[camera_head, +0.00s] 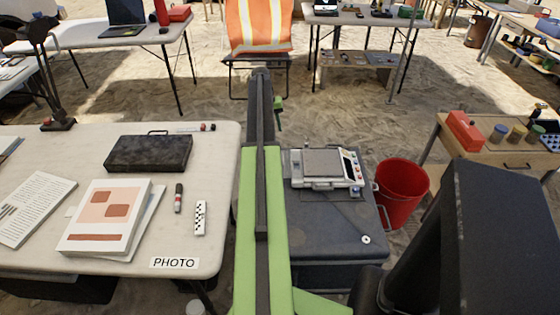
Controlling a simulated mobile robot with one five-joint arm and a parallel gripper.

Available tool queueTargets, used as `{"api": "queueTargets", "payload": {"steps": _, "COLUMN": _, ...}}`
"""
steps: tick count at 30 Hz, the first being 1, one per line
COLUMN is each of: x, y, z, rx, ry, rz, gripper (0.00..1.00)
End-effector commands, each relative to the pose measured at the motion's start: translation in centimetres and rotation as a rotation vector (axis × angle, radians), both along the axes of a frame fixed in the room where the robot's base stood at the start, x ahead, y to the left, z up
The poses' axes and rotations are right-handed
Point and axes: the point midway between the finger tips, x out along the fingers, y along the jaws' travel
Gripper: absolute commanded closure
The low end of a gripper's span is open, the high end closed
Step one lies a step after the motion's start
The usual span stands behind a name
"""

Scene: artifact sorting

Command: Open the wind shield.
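A scale (326,182) with a flat grey top and a light body stands on a dark grey case-like stand, right of my green arm. A panel with red marks and a display is on its right side. I cannot clearly make out a separate wind shield; the flat grey square (322,162) over the scale may be its cover or its pan. My green and black arm runs up the middle of the view, left of the scale. A small green part shows beside its far end, but no fingers can be made out.
The dark stand (325,235) has a small white ring (366,239) on it. A red bucket (402,192) stands to its right, near a wooden table (500,150). A white table (215,160) with a black case (149,153) and papers is on the left. Sandy floor lies beyond.

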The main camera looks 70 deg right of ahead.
Motion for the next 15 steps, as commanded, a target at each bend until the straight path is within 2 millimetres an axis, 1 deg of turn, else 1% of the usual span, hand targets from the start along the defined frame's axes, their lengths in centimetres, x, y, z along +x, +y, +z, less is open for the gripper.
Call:
{"api": "queueTargets", "payload": {"steps": 1, "x": -0.1, "y": 0.0, "z": -0.3, "rx": 0.0, "ry": 0.0, "rz": -0.001, "gripper": 0.69}}
{"api": "queueTargets", "payload": {"steps": 5, "x": -0.5, "y": -0.2, "z": -0.2, "rx": 0.0, "ry": 0.0, "rz": -0.006, "gripper": 0.69}}
{"api": "queueTargets", "payload": {"steps": 8, "x": -0.9, "y": -0.4, "z": -0.8, "rx": 0.0, "ry": 0.0, "rz": -0.011, "gripper": 0.69}}
{"api": "queueTargets", "payload": {"steps": 11, "x": -1.3, "y": -0.6, "z": -2.0, "rx": 0.0, "ry": 0.0, "rz": -0.014, "gripper": 0.69}}
{"api": "queueTargets", "payload": {"steps": 15, "x": -2.0, "y": -0.9, "z": -4.5, "rx": -0.001, "ry": 0.0, "rz": -0.018, "gripper": 0.69}}
